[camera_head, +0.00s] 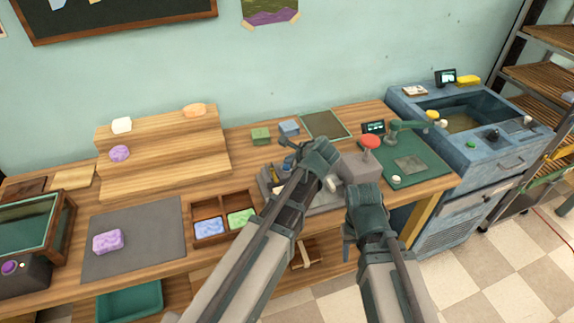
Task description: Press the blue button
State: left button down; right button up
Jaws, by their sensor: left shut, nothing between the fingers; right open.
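I cannot clearly make out a blue button. A small dark-blue part (288,162) shows just left of my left gripper, above a grey machine (268,187) on the bench; the arm hides much of that machine, and I cannot tell whether this part is a button. My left gripper (304,163) is shut and empty over the machine; whether it touches anything is unclear. My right gripper (350,236) is open and empty, lower and to the right, near the bench's front edge.
A red button (370,142) tops a grey box right of my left gripper. A purple button (10,267) is on a machine far left. A wooden soap tray (224,213) and a grey mat (135,221) lie left. A blue sink unit (478,170) stands right.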

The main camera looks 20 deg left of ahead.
pick_arm(q)
jog(key=shift+r+p, duration=2.75)
jog(key=shift+r, duration=0.2)
jog(key=shift+f, duration=0.1)
jog(key=s+d+f+n+g+h, duration=0.1)
jog(key=s+d+n, duration=0.1)
jog(key=s, duration=0.2)
jog(key=s+d+f+n+g+h, duration=0.1)
jog(key=s+d+f+n, duration=0.1)
jog(key=s, duration=0.3)
jog(key=s+d+f+n+g+h, duration=0.1)
jog(key=s+d+f+n, duration=0.1)
jog(key=s+n, duration=0.2)
jog(key=shift+s+d+g, duration=0.2)
jog(key=shift+d+g, duration=0.1)
jog(key=shift+d, duration=0.1)
jog(key=s+d+f+n+g+h, duration=0.1)
jog(key=s+d+n, duration=0.4)
jog(key=s, duration=0.5)
jog(key=shift+d+f+n+g+h, duration=0.25)
jog(key=shift+n+g+h, duration=0.35)
jog(key=shift+g, duration=0.4)
